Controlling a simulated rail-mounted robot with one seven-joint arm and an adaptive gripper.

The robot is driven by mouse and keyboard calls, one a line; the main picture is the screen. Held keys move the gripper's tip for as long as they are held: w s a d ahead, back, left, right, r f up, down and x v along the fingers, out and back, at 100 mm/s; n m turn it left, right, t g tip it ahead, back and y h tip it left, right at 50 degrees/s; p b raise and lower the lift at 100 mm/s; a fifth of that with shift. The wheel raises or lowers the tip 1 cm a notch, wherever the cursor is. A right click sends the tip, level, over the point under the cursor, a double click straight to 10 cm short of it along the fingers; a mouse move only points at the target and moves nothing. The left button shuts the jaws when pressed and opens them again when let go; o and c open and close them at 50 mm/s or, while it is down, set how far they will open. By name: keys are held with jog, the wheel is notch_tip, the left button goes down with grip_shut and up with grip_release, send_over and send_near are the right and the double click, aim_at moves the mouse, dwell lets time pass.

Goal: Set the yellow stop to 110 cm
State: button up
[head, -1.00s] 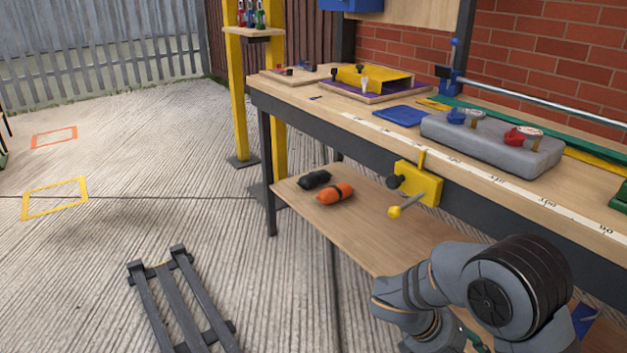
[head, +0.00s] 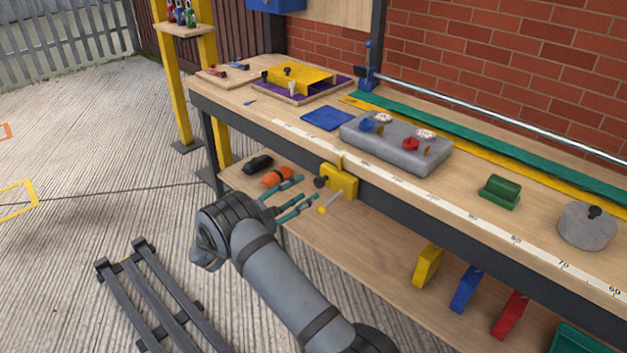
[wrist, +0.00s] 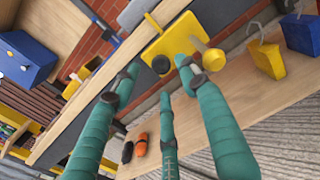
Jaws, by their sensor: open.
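The yellow stop (head: 341,182) hangs on the front edge of the workbench. Its pointer rises beside the white scale strip (head: 455,210), left of the 90 mark; the exact reading is too small to make out. It has a black knob on its left and a rod with a yellow ball end. In the wrist view the stop (wrist: 178,38) is just ahead of the fingertips. My gripper (head: 303,192) has teal fingers. It is open and empty, just left of the stop's lower part, with a finger near the rod; contact is unclear.
The bench top holds a grey block (head: 395,145) with knobs, a blue plate (head: 327,118), a green block (head: 499,191) and a grey weight (head: 587,226). On the lower shelf are orange (head: 278,177) and black (head: 258,163) items, and coloured weights (head: 466,288).

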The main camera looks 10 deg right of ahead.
aim_at(317, 182)
jog(key=x, duration=0.7)
jog(key=shift+w, duration=0.1)
jog(key=shift+c, duration=0.9)
grip_shut()
